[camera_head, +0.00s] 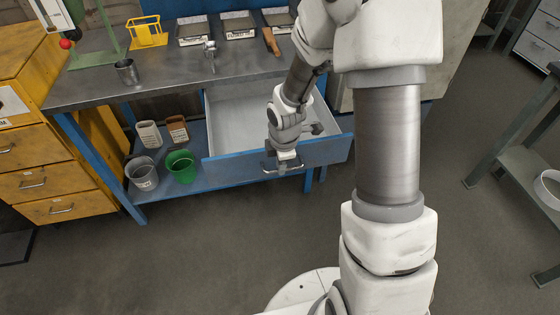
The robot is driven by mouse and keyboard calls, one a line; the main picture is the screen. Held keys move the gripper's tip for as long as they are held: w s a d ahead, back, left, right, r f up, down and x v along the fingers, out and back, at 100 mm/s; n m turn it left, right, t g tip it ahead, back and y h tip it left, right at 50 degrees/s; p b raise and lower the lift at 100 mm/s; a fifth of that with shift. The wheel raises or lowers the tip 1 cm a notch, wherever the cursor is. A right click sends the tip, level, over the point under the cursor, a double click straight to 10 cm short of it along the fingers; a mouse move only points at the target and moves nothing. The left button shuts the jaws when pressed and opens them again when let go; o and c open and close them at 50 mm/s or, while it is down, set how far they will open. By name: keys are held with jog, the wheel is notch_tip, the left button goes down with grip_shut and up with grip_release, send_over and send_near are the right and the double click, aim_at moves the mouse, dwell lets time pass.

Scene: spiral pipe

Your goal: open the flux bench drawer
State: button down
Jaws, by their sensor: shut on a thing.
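The flux bench drawer (235,162) has a blue front and a pale grey inside. It stands well out from under the bench (130,82), and its inside is visible and looks empty where my arm does not cover it. My gripper (283,166) is at the middle of the drawer front, shut on the drawer handle (268,170). My wrist reaches down over the drawer and hides part of the front and inside.
A green bucket (180,166) and a grey bucket (142,174) sit on the lower shelf. A yellow cabinet (45,160) is at left. The floor in front is clear.

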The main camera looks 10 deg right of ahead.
jog(key=shift+s, duration=0.25)
jog(key=c, duration=0.9)
grip_release()
jog(key=s+r+p, duration=0.3)
jog(key=r+p, duration=0.3)
jog(key=r, duration=1.1)
jog(key=shift+s, duration=0.2)
jog(key=shift+r, duration=0.1)
